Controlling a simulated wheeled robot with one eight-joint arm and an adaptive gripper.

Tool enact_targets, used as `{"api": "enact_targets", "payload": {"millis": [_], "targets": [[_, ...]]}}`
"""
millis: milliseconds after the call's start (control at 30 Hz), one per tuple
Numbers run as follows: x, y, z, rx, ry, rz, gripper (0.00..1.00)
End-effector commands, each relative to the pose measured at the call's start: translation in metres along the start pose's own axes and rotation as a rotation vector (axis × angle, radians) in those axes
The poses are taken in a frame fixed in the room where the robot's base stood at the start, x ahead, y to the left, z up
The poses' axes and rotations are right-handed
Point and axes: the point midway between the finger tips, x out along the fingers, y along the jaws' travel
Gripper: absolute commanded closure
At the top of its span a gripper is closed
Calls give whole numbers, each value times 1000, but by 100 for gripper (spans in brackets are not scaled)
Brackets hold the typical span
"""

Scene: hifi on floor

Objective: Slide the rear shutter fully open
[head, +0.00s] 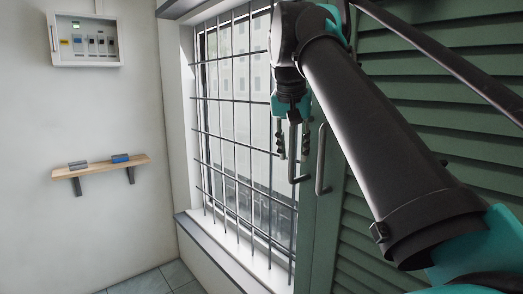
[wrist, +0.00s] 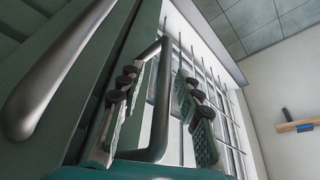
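Green louvred shutters (head: 440,115) cover the right part of the barred window. One grey bar handle (head: 321,160) stands on the green frame; it looks large at left in the wrist view (wrist: 62,68). A second bent grey handle (head: 293,152) is just left of it, and I take it to be the rear shutter's. My gripper (head: 293,145) is at this second handle, fingers pointing down in the head view. In the wrist view its two padded fingers (wrist: 158,115) are apart, with the handle (wrist: 160,90) between them and gaps visible. The rear shutter's panel is mostly hidden.
The barred window (head: 235,120) is uncovered left of the gripper, its grid close to the fingers. A sill (head: 225,255) runs below it. On the left wall are a wooden shelf (head: 100,168) with two small objects and a white panel box (head: 87,40).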

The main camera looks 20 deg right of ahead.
Motion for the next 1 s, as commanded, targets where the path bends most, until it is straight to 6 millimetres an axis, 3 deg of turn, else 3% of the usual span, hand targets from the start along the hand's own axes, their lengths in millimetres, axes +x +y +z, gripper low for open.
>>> {"api": "enact_targets", "payload": {"millis": [167,600,800,1000], "targets": [[-19,0,0,-1,0,-1,66],[-102,0,0,-2,0,0,66],[-117,0,0,-1,-1,1,66],[-119,1,0,0,-1,1,66]]}}
